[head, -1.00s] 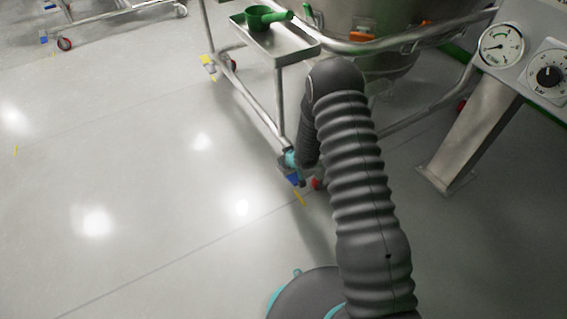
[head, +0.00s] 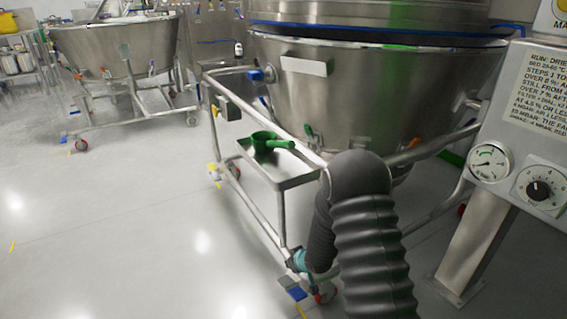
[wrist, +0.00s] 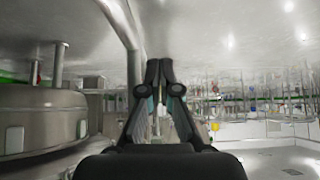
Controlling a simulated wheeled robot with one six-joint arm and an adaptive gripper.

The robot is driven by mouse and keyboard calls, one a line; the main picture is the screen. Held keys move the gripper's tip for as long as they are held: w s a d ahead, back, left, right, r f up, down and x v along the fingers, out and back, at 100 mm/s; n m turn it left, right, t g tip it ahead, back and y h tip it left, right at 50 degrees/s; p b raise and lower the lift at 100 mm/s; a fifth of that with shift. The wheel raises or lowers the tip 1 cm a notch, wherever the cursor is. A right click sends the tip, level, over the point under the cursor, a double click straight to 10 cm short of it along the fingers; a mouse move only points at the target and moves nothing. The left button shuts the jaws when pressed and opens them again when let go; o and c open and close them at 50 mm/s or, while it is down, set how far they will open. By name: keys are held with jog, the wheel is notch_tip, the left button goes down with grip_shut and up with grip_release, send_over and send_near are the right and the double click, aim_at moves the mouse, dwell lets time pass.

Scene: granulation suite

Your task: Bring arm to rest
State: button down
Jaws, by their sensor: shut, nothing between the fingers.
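My arm, in a dark ribbed sleeve (head: 372,250), rises from the bottom of the head view, bends at a rounded elbow and drops behind it. A teal part of my arm shows low beside the trolley frame. My gripper's fingers are not clearly seen there. In the wrist view my gripper (wrist: 160,68) has its two dark fingertips together, with nothing between them.
A steel vessel (head: 370,90) on a wheeled trolley stands just beyond my arm. Its side tray (head: 297,180) holds a green scoop (head: 266,144). A control panel (head: 535,130) stands at right. Another wheeled vessel (head: 115,50) is at back left. Floor at left is clear.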

jog(key=s+d+f+g, duration=0.1)
jog(key=s+d+f+h, duration=0.1)
jog(key=s+d, duration=0.1)
jog(key=s+d+f+g+h, duration=0.1)
jog(key=s, duration=0.1)
jog(key=shift+s+d+f+m+g, duration=0.2)
jog(key=shift+f+m+g, duration=0.1)
jog(key=shift+f, duration=0.1)
jog(key=s+d+r+m, duration=0.1)
jog(key=s+d+r, duration=0.1)
jog(key=s+r, duration=0.8)
jog(key=s+d+r+m+h+p, duration=0.1)
jog(key=s+d+r+m, duration=0.1)
jog(key=s+r, duration=0.8)
jog(key=s+d+r+m+t, duration=0.1)
jog(key=s+d+r, duration=0.3)
jog(key=s+r, duration=0.6)
notch_tip(320, 180, up, 13)
jog(key=shift+s+r+m+h+p, duration=0.1)
jog(key=shift+s+m+h+p, duration=0.3)
jog(key=shift+m, duration=0.3)
jog(key=c, duration=1.9)
grip_release()
jog(key=shift+d, duration=0.1)
